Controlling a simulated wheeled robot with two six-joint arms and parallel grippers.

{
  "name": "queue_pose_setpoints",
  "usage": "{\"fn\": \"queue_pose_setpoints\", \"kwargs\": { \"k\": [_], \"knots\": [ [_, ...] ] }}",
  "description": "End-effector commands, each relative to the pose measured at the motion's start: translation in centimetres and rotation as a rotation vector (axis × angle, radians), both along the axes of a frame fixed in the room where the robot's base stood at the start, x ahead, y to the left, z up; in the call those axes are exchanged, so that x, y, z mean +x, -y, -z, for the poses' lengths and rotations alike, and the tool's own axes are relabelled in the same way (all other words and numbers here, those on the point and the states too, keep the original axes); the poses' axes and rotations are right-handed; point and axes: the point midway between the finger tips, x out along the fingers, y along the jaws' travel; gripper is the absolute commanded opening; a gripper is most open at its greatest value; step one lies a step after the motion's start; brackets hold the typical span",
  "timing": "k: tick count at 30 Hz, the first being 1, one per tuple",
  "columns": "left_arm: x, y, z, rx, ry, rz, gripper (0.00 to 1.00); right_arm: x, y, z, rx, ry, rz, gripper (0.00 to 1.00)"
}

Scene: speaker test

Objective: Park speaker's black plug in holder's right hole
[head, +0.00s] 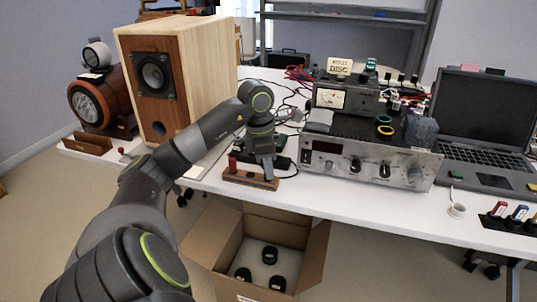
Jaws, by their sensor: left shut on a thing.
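The wooden speaker (205,65) stands at the left of the white table, its dark driver facing front. The small wooden holder (243,177) lies near the table's front edge. A red plug (232,163) stands upright at the holder's left end. My left gripper (268,172) points down over the holder's right end, fingers shut on the black plug. The fingers hide most of the plug and the right hole, so I cannot tell how far in it is. My right gripper is out of view.
A silver amplifier (370,164) stands right of the holder, with a meter box (345,98) on top. A laptop (485,125) is at the right. Loose dark cables (291,112) lie behind my gripper. An open cardboard box (212,240) sits on the floor below the edge.

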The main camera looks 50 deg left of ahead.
Motion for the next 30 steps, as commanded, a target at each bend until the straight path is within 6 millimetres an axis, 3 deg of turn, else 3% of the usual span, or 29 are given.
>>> {"fn": "queue_pose_setpoints", "kwargs": {
  "k": [4,5,10,20,30],
  "knots": [
    [0.0,0.0,0.4,-0.001,-0.001,0.000,0.00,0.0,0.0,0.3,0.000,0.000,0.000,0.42],
    [0.0,0.0,0.3,-0.001,-0.001,0.000,0.21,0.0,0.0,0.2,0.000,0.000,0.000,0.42],
    [0.0,0.0,0.3,-0.001,-0.001,0.000,0.42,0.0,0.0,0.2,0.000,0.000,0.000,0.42],
    [0.0,0.0,0.1,0.000,0.000,0.000,0.42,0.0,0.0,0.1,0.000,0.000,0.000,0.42],
    [0.0,0.0,-1.9,0.000,0.000,0.001,0.42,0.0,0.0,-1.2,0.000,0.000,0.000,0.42]
  ]
}}
